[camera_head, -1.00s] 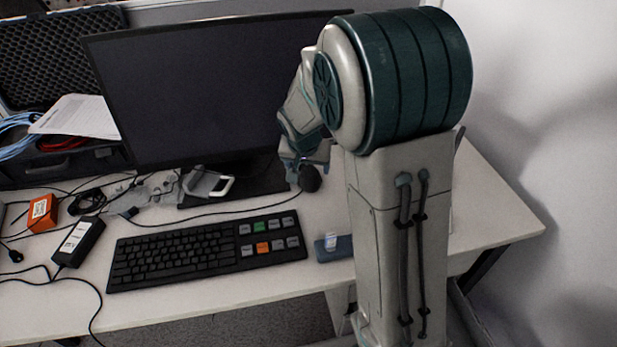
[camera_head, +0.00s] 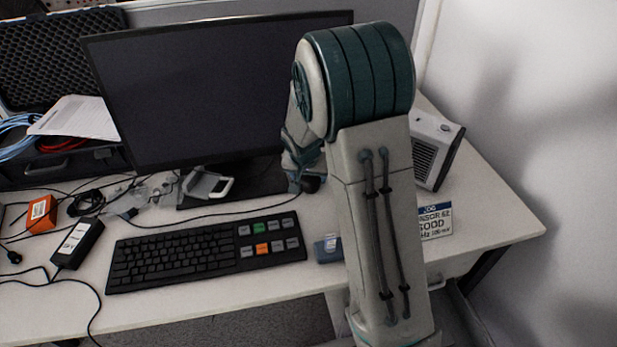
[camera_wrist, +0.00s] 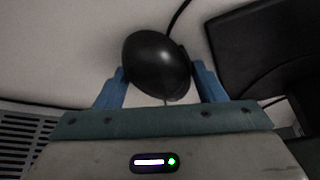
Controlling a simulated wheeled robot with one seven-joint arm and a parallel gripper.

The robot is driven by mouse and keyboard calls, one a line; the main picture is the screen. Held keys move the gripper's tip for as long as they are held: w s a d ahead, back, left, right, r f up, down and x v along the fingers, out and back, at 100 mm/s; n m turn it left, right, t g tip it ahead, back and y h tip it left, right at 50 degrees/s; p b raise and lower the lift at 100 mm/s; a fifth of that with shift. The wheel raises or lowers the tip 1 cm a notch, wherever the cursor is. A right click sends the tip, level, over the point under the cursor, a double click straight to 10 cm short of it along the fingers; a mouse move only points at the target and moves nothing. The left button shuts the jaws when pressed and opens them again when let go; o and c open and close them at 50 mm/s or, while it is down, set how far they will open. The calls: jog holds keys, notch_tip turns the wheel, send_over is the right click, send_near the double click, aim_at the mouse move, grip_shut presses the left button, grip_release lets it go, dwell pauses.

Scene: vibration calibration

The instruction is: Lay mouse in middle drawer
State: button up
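The black mouse (camera_wrist: 157,65) lies between the two blue fingers of my gripper (camera_wrist: 160,72) in the wrist view, with a finger close on each side. I cannot tell whether the fingers touch it. The fingers stand wide apart. In the head view the mouse (camera_head: 313,184) is a small dark shape on the desk, right of the monitor's base, partly covered by my gripper (camera_head: 303,178). The drawer unit (camera_head: 452,270) under the desk's right side is mostly hidden behind my arm, and I cannot make out the middle drawer.
The monitor (camera_head: 215,90) stands left of my gripper. A keyboard (camera_head: 205,250) and a small blue item (camera_head: 326,249) lie in front.

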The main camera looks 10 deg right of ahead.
jog(key=c, duration=0.5)
jog(key=shift+r, duration=0.1)
